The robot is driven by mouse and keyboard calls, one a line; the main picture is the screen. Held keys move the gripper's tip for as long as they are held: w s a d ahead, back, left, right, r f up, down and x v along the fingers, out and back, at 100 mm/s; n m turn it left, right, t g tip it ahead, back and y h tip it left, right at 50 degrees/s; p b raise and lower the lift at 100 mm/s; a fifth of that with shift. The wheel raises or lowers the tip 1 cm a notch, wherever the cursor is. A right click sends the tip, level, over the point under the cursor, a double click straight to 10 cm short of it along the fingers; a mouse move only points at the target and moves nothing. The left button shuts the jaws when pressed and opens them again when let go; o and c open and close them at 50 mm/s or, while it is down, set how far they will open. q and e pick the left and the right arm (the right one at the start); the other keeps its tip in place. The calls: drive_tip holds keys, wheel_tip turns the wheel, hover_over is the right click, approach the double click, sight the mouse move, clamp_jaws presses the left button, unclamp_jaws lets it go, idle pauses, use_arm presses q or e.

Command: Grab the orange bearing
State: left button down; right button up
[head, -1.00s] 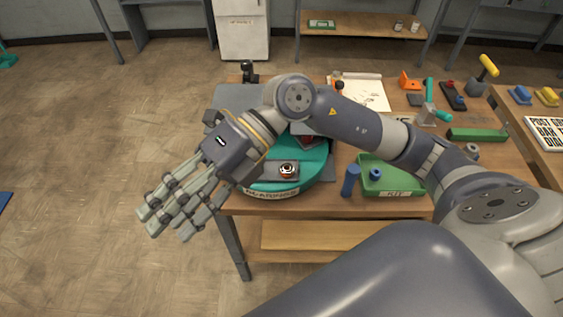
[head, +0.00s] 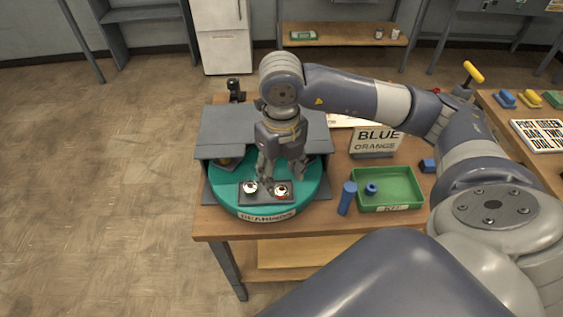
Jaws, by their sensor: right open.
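A green turntable (head: 312,192) labelled BEARINGS stands at the front left of the table. A dark grey plate at its front holds two small round bearings. The right one, with orange-red on it, looks like the orange bearing (head: 283,191). The other bearing (head: 250,187) is silvery with a dark centre. My right gripper (head: 283,178) points down just behind and above the plate, with its fingers apart and empty. Its fingertips are close to the orange bearing; I cannot tell if they touch. My left gripper is not in view.
A grey cover (head: 225,135) hides the rear of the turntable. To the right are a blue cylinder (head: 347,198), a green KIT tray (head: 405,190) with a blue ring (head: 371,188), and a BLUE ORANGE sign (head: 376,142). Open floor lies left of the table.

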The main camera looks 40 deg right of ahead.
sight(283, 187)
drive_tip(key=shift+w+d+f+p, duration=0.15)
drive_tip(key=shift+f+p, duration=0.2)
drive_tip(key=shift+f, duration=1.1)
drive_tip(key=shift+s+d+f+p, duration=0.1)
drive_tip(key=shift+f+p, duration=0.25)
drive_tip(key=shift+f, duration=1.1)
drive_tip(key=c, duration=1.2)
